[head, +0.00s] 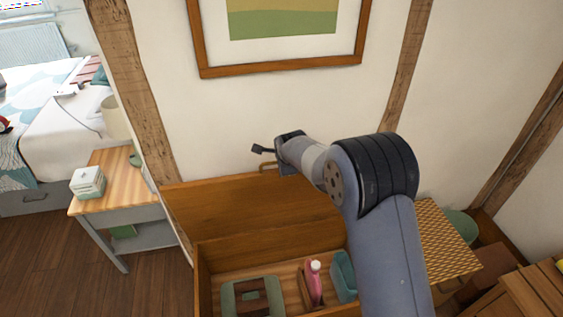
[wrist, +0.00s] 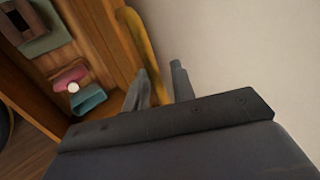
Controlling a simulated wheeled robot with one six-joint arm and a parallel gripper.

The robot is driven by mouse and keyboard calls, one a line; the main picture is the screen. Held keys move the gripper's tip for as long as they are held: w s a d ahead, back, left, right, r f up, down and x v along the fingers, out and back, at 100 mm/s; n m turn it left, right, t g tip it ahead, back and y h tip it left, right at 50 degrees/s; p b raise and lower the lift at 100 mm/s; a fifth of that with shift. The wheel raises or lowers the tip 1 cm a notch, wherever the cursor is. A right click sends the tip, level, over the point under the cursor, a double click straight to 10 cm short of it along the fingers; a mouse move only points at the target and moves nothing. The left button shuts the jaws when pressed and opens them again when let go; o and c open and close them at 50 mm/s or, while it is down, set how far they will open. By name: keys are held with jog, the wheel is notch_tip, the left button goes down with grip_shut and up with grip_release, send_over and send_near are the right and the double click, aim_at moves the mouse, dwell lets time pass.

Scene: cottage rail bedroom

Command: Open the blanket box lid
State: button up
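The wooden blanket box (head: 203,270) stands against the wall with its lid (head: 240,205) raised and tilted back near the wall. The box inside is in view. A brass-coloured handle (head: 266,167) shows at the lid's top edge, and it also shows as a curved bar in the wrist view (wrist: 138,40). My gripper (head: 268,150) is at the lid's top edge, beside the handle. In the wrist view its two fingers (wrist: 163,80) are apart, with the handle's near end reaching between them. I cannot tell if either finger touches it.
Inside the box are a green and brown item (head: 238,300), a pink bottle (head: 314,283) and a teal container (head: 344,277). A bedside table (head: 110,188) stands left. A framed picture (head: 280,68) hangs above. A patterned top (head: 447,250) is close on the right.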

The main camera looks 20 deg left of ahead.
jog(key=shift+o, duration=0.2)
jog(key=shift+s, duration=0.1)
jog(key=b+v, duration=0.2)
jog(key=v, duration=0.8)
jog(key=shift+s+r, duration=0.15)
jog(key=shift+r, duration=0.05)
jog(key=shift+d, duration=0.1)
jog(key=p+x, duration=0.2)
jog(key=x, duration=0.8)
jog(key=shift+w+a+f, duration=0.2)
jog(key=shift+f, duration=0.1)
jog(key=shift+s+d, duration=0.1)
jog(key=shift+d, duration=0.05)
